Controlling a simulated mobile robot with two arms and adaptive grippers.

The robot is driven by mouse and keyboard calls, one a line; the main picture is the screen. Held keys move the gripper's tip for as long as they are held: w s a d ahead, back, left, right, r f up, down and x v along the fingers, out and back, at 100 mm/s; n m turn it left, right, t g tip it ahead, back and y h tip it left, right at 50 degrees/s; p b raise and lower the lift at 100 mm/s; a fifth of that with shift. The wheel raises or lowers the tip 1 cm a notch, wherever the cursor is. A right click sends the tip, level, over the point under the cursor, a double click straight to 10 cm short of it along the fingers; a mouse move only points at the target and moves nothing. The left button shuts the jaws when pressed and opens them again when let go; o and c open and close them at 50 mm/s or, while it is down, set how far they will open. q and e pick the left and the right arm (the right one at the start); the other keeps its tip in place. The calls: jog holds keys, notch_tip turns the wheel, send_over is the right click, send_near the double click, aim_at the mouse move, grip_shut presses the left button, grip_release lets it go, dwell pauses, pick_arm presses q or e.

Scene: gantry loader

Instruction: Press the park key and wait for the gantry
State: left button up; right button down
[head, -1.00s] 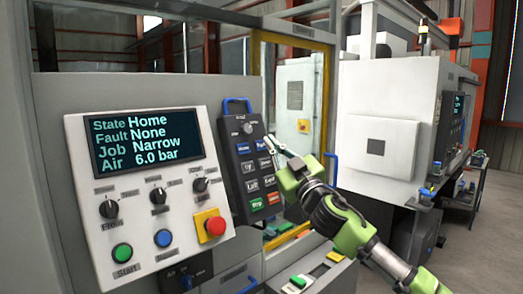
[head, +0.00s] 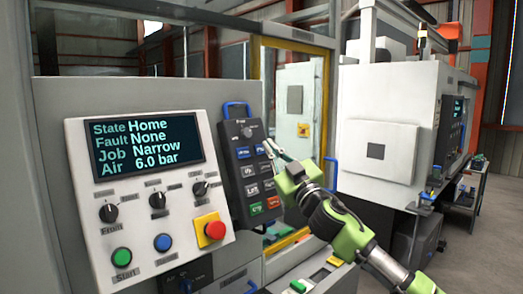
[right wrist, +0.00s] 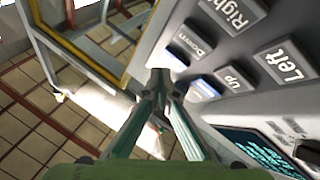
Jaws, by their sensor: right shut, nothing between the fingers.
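The dark key pendant (head: 233,185) hangs by its blue handle to the right of the control panel. The Home key (head: 243,153) is blue, in its top row. The blue key beside it, the park key by its place (right wrist: 178,58), shows only as an edge and its label is unreadable. My right gripper (head: 266,143) is shut and empty, its tips at the upper right of the pendant. In the right wrist view its tips (right wrist: 158,76) are close beside that blue key; I cannot tell whether they touch. The display (head: 146,146) reads State Home, Fault None. My left gripper is out of view.
The control panel (head: 150,235) carries knobs, green and blue buttons and a red emergency stop (head: 214,230) on yellow. A yellow-framed window (head: 328,120) stands behind my right gripper.

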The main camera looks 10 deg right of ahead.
jog(key=shift+a, duration=0.1)
dwell(0.5)
jog(key=shift+w+a+f, duration=0.15)
jog(key=shift+w, duration=0.2)
